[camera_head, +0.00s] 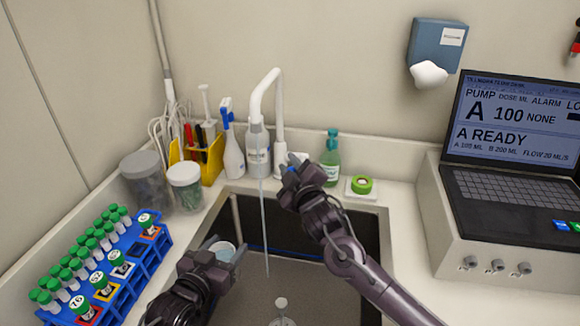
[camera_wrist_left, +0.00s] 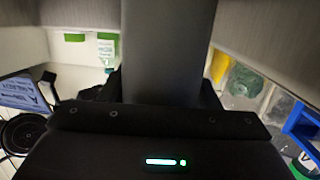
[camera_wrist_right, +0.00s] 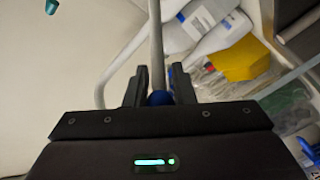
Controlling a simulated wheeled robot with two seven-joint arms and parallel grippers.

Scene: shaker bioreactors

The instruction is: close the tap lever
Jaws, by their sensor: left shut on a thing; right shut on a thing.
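The white tap (camera_head: 265,80) stands behind the sink, its spout arching forward. A thin stream of water (camera_head: 264,230) runs from it into the sink. The blue tap lever (camera_head: 292,169) is at the right of the tap base, mostly covered by my right gripper (camera_head: 289,172), which is shut on it. In the right wrist view the lever's blue end (camera_wrist_right: 160,98) sits between the two fingers. My left gripper (camera_head: 226,257) is low over the left of the sink, shut on a pale cup (camera_head: 222,249). The left wrist view does not show the cup clearly.
A glass vessel (camera_head: 281,311) stands in the sink near the front. A blue tube rack (camera_head: 130,262) and jars (camera_head: 186,186) stand at left. A green bottle (camera_head: 330,160) and green tape roll (camera_head: 361,186) are right of the tap. A pump console (camera_head: 480,240) is at right.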

